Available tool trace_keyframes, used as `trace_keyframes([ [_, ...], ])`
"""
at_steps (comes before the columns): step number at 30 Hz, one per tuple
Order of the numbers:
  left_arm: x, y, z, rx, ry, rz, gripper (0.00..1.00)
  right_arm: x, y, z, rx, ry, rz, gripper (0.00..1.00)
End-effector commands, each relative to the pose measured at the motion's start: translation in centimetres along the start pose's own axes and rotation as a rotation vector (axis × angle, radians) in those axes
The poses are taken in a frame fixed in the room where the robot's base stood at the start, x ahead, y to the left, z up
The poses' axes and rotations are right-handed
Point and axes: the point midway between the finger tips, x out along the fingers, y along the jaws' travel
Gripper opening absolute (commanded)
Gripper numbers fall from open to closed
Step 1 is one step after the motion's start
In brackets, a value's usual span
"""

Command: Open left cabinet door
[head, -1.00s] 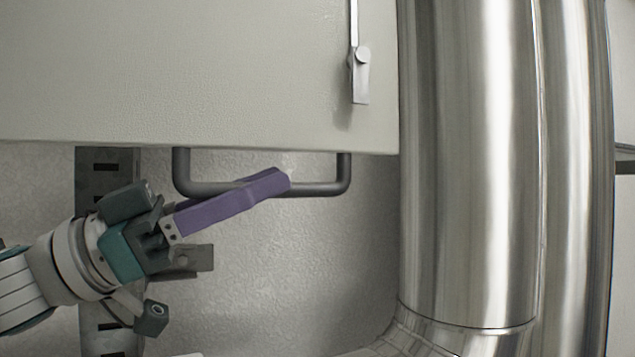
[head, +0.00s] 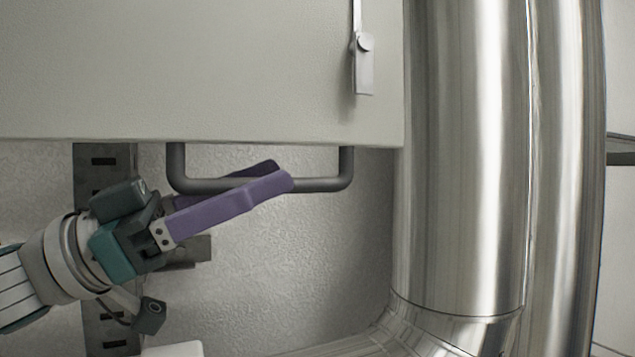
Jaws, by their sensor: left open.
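The pale grey cabinet (head: 190,70) fills the upper left of the head view, seen from close by. A grey metal latch handle (head: 364,68) hangs on its face near the right edge. A dark bar handle (head: 320,185) sticks out below the cabinet's lower edge. My left gripper (head: 278,172) is open, with its purple fingers pointing right and slightly up. The fingers overlap the bar handle in the picture, one in front of the other. Whether they touch the bar, I cannot tell. My right gripper is not in view.
Large shiny metal pipes (head: 465,150) stand upright just right of the cabinet. A textured grey wall (head: 300,260) lies behind the gripper. A dark slotted metal strip (head: 100,165) runs down the wall at the left. Free room shows below the bar handle.

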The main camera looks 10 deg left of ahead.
Motion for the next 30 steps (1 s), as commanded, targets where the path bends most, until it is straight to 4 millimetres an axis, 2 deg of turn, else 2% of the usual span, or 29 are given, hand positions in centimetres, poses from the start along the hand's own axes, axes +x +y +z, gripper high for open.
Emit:
trace_keyframes([
  [5,-1.7,0.0,0.3,0.0,-0.004,-0.002,0.48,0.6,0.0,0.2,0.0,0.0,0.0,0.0],
  [12,-6.6,0.0,0.5,0.0,-0.007,-0.002,0.48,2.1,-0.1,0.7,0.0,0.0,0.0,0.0],
  [18,-9.4,0.0,0.2,0.0,-0.004,-0.001,0.48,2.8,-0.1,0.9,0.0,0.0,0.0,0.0],
  [30,-9.9,0.0,0.0,0.0,0.0,0.0,0.48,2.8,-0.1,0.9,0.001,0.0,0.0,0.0],
])
